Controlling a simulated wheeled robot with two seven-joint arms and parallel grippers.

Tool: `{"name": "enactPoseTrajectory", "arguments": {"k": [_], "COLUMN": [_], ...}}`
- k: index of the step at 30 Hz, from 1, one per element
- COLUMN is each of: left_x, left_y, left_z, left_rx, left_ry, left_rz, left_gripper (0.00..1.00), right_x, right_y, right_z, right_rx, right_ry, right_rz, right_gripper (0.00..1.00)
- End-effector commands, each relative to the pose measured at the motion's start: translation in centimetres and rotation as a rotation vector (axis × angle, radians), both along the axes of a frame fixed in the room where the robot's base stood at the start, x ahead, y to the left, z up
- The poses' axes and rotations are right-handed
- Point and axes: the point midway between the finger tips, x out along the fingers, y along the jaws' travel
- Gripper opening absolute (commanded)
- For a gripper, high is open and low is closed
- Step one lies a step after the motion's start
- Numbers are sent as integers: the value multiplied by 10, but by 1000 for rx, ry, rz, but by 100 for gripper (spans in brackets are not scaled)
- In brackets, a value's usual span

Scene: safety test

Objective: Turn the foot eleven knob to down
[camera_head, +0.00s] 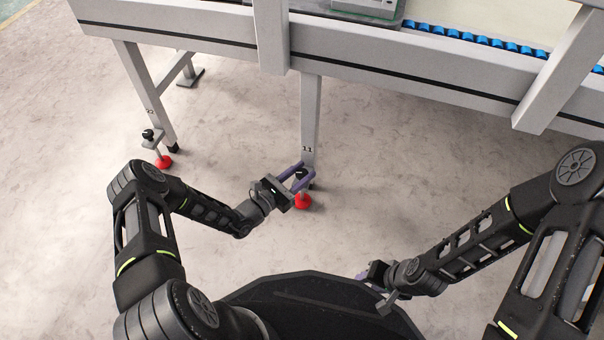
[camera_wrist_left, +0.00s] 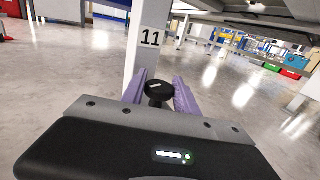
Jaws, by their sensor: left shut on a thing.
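The leg marked 11 (camera_head: 310,115) stands under the conveyor, and its number plate (camera_wrist_left: 150,38) shows in the left wrist view. A black knob (camera_wrist_left: 159,92) with a pale mark on top sits in front of this leg, above a red foot (camera_head: 303,201) on the floor. My left gripper (camera_head: 304,173) has its purple fingers on either side of the knob and is shut on it. In the head view the fingers partly hide the knob. My right gripper (camera_head: 371,277) is low at the right, away from the leg; its finger opening is unclear.
Another leg (camera_head: 146,100) with its own black knob (camera_head: 149,134) and red foot (camera_head: 163,161) stands at the left. The conveyor frame (camera_head: 400,75) crosses above, with blue rollers at the right. The floor between the legs is clear.

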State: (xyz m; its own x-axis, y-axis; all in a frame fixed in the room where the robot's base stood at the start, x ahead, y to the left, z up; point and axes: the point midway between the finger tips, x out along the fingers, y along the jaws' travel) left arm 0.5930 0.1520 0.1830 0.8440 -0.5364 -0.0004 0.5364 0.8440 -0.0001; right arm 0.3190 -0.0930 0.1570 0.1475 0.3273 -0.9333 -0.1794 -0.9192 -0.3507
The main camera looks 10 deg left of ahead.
Motion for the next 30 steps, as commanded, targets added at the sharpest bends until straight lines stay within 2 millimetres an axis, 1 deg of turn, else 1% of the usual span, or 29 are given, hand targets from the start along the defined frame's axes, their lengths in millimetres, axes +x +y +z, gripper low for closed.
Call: {"name": "enactPoseTrajectory", "arguments": {"k": [4, 18, 24, 30], "left_x": [1, 1, 1, 1], "left_y": [1, 1, 1, 1], "left_z": [-1, -1, -1, -1], "left_rx": [6, 5, 1, 1], "left_ry": [-3, -1, 0, 0], "left_rz": [-126, -549, -659, -726], "left_gripper": [0, 0, 0, 0], "right_x": [1, 1, 1, 1], "right_y": [0, 0, 0, 0], "right_z": [-4, -4, -4, -4], "right_rx": [1, 1, 1, 1], "right_ry": [-1, -1, -1, -1], "right_rz": [0, -1, 0, 0], "right_gripper": [36, 36, 36, 36]}}
